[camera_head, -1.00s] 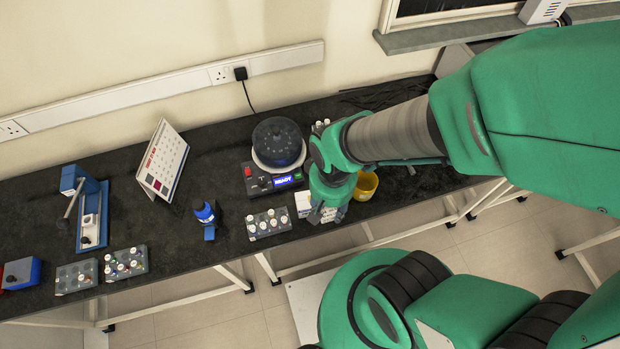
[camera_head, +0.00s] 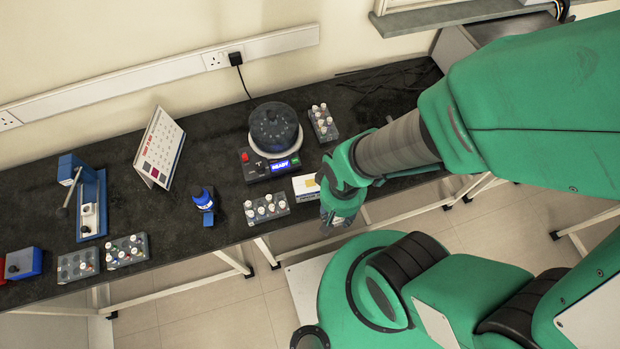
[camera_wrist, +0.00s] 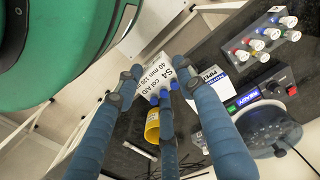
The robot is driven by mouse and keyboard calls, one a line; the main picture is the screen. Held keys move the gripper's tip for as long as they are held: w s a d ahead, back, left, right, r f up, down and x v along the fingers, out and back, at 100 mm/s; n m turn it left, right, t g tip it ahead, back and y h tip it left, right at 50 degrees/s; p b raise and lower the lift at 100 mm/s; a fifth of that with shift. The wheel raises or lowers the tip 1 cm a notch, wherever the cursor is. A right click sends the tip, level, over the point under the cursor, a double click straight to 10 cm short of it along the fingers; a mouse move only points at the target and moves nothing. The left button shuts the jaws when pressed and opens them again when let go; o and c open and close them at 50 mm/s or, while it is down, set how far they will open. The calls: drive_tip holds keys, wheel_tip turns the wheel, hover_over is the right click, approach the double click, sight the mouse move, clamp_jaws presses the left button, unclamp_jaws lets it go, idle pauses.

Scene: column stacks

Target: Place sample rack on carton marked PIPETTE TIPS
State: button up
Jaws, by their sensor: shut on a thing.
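My gripper (camera_head: 338,218) is over the bench's front edge, just right of the white carton (camera_head: 303,187). The carton (camera_wrist: 213,108) shows part of the word PIPETTE, right of the fingers and apart from the held box. One sample rack (camera_head: 266,208) with white-capped vials stands left of the carton; another rack (camera_head: 323,122) is behind it.
A centrifuge-like device (camera_head: 273,130) with a lit READY panel stands behind the carton. A yellow cup (camera_wrist: 152,127) is near the held box in the wrist view.

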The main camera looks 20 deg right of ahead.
drive_tip(key=shift+f, duration=0.8)
drive_tip(key=shift+w, duration=0.1)
drive_tip(key=b, duration=0.2)
hover_over(309, 183)
drive_tip(key=shift+f, duration=0.75)
drive_tip(key=shift+f+b, duration=0.65)
drive_tip(key=shift+f, duration=1.1)
drive_tip(key=shift+f, duration=0.1)
drive_tip(key=o, duration=1.2)
drive_tip(key=shift+c, duration=0.2)
